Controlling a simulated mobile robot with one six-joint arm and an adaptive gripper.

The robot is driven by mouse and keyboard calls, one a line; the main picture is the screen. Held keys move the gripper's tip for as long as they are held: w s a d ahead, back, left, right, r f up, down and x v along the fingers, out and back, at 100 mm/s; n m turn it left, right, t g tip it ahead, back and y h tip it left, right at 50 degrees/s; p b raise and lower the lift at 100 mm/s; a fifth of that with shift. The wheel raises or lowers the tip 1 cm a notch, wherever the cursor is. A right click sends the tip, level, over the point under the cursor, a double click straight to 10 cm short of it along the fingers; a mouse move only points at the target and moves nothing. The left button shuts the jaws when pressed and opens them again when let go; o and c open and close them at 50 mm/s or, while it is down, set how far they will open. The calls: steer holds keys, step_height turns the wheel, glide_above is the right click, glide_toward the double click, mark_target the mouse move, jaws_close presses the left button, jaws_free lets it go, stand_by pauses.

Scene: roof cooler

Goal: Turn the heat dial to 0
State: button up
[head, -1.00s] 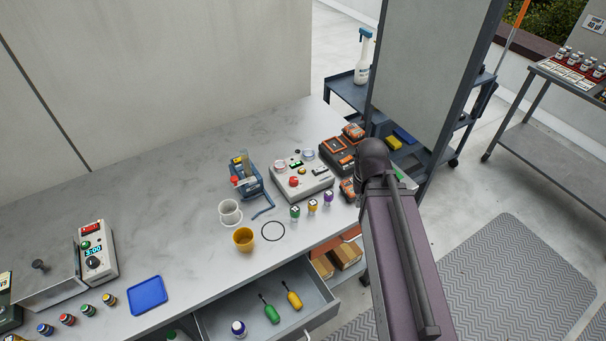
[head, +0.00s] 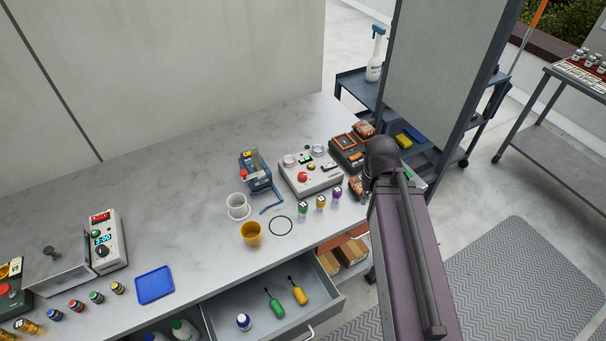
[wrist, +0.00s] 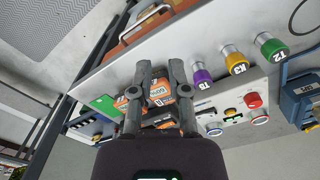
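A white control unit (head: 121,243) stands at the left of the bench in the head view, with a red display, a lit "3:00" display and a green button. Its black round dial (head: 102,251) is the likely heat dial; its markings are too small to read. The unit is not in the wrist view. My gripper (wrist: 161,67) is open and empty in the wrist view, its two fingers apart over orange-and-grey battery packs (wrist: 160,95). In the head view my arm hides the gripper, which is at the right end of the bench, far from the dial.
A metal box (head: 65,268) adjoins the unit's left. Several small jars (head: 96,297) and a blue tray (head: 155,285) lie in front. A drawer (head: 318,313) is open.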

steer(key=o, duration=0.3)
steer(key=shift+w+a+r, duration=0.15)
steer(key=shift+w+a, duration=0.05)
steer(key=shift+w, duration=0.15)
steer(key=shift+o, duration=1.1)
steer(key=w+a+r+m+p, duration=0.3)
steer(key=w+a+p, duration=0.1)
steer(key=w+a, duration=0.4)
steer(key=shift+w+a+r, duration=0.15)
steer(key=shift+w+r, duration=0.1)
steer(key=shift+r, duration=0.1)
step_height(320, 180, up, 3)
steer(key=m+p, duration=0.3)
steer(key=m, duration=0.1)
glide_above(303, 174)
steer(key=shift+s+d+f, duration=0.25)
steer(key=shift+f+b, duration=0.1)
steer(key=shift+b, duration=0.3)
steer(key=f+b, duration=1.3)
steer(key=shift+w+a+f+b, duration=0.15)
steer(key=shift+a+f+b, duration=0.1)
steer(key=shift+f+b, duration=0.05)
jaws_close()
